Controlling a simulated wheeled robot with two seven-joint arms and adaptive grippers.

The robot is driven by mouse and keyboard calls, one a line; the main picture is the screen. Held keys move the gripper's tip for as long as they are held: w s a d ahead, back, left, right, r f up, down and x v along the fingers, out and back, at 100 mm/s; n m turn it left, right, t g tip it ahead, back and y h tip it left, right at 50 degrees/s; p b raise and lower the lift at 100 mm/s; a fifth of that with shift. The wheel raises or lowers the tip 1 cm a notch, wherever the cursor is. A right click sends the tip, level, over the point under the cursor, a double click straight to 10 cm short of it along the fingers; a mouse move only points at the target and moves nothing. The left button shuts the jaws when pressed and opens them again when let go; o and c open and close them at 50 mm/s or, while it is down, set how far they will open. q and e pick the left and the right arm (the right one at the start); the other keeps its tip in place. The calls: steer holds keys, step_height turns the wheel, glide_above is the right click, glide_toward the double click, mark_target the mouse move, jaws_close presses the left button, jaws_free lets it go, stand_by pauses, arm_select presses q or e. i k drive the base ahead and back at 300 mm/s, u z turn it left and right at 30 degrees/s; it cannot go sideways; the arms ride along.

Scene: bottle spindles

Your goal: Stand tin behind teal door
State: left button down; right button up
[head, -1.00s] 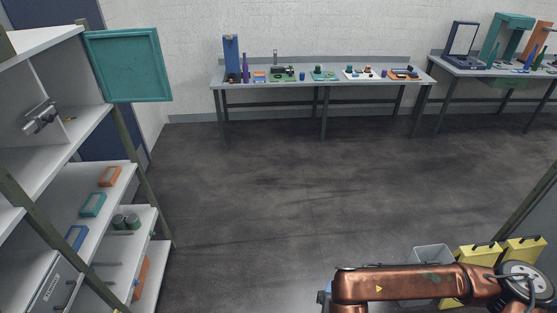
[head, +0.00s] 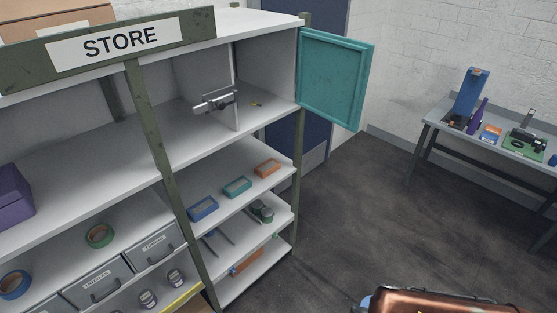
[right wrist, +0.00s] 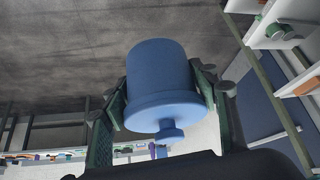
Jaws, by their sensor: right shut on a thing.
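The tin (right wrist: 160,85) is a blue cylinder with a wider rim and a small knob in the right wrist view. My right gripper (right wrist: 160,100) is shut on it, with a green finger on each side. In the head view my copper arm (head: 450,302) crosses the bottom right, with a sliver of blue at its left end; the gripper itself is hidden there. The teal door (head: 335,78) stands swung open at the right end of the shelving. The compartment beside it (head: 272,75) is open, with a small yellowish item on its floor. My left gripper is out of view.
A grey metal fitting (head: 215,102) sits at the front of the divider left of that compartment. Lower shelves hold blue, teal and orange boxes (head: 237,187) and green cylinders (head: 262,211). Open floor (head: 350,210) lies right of the shelving, before a cluttered workbench (head: 490,140).

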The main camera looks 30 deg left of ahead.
mark_target(245, 116)
steer(key=u, duration=0.9)
steer(key=i, duration=0.75)
steer(key=u, duration=0.8)
